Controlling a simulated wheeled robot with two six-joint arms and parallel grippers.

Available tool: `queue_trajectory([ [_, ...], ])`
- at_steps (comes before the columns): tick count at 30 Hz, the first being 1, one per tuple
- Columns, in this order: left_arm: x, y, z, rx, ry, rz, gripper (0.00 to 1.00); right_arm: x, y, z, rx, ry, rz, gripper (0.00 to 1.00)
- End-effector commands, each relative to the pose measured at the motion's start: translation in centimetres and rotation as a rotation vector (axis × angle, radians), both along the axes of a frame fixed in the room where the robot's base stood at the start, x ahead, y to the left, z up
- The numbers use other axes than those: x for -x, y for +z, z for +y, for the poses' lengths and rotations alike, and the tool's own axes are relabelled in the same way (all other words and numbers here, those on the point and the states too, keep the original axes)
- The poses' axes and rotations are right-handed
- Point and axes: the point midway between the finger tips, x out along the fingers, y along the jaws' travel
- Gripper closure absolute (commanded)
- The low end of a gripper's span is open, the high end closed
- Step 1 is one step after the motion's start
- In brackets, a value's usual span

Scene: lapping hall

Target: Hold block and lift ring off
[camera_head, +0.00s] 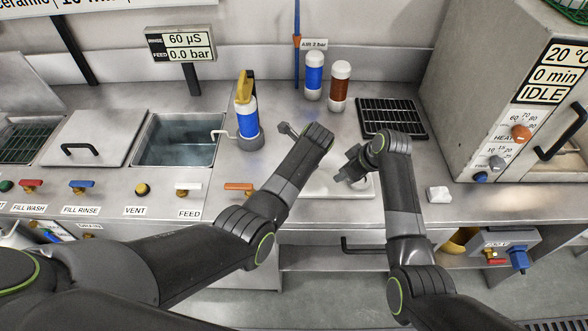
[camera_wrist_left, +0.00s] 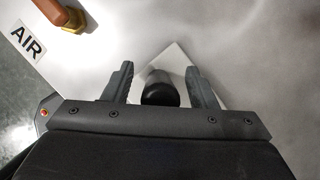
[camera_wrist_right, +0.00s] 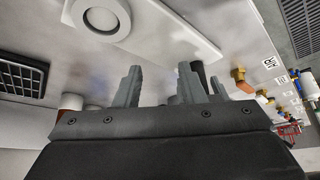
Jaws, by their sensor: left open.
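In the right wrist view a white ring (camera_wrist_right: 118,16) with a grey centre sits on a squarish white block (camera_wrist_right: 72,14), at the edge of a white plate (camera_wrist_right: 185,32). In the head view my right arm covers this spot, and only part of the plate (camera_head: 322,188) shows. My left gripper (camera_wrist_left: 160,66) is open. A dark cylinder (camera_wrist_left: 160,90) shows between its fingers, apart from both; I cannot tell what it belongs to. My right gripper (camera_wrist_right: 158,70) is open and empty, short of the ring and block in its view. It also shows over the plate (camera_head: 350,168).
A blue bottle (camera_head: 247,122) with a yellow top stands left of my grippers. Blue (camera_head: 314,77) and brown (camera_head: 339,87) bottles stand behind. A black rack (camera_head: 392,117) lies back right, near a grey oven (camera_head: 480,80). A small white item (camera_head: 438,194) lies at the front edge.

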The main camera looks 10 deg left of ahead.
Motion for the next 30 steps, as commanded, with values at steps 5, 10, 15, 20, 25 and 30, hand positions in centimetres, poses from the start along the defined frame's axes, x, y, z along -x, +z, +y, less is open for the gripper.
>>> queue_trajectory([
  [5, -0.06, -0.26, 0.10, 0.000, 0.000, 0.000, 0.48, 0.00, 0.00, 0.00, 0.000, 0.000, 0.000, 0.64],
  [10, -0.07, -0.24, 0.10, 0.000, 0.000, 0.000, 0.48, 0.00, 0.00, 0.00, 0.000, 0.000, 0.000, 0.64],
  [15, -0.06, -0.23, 0.10, 0.000, 0.000, 0.000, 0.70, 0.00, 0.00, -0.01, 0.000, 0.000, 0.000, 0.64],
  [20, -0.06, -0.23, 0.10, 0.000, 0.000, 0.000, 0.91, 0.00, 0.00, 0.00, 0.000, 0.000, 0.000, 0.64],
  [25, -0.05, -0.22, 0.10, 0.000, 0.000, 0.000, 1.00, 0.00, 0.00, 0.00, 0.000, 0.000, 0.000, 0.64],
  [30, -0.05, -0.22, 0.10, -0.001, 0.000, -0.001, 1.00, 0.00, 0.00, 0.00, 0.000, 0.000, 0.000, 0.64],
])
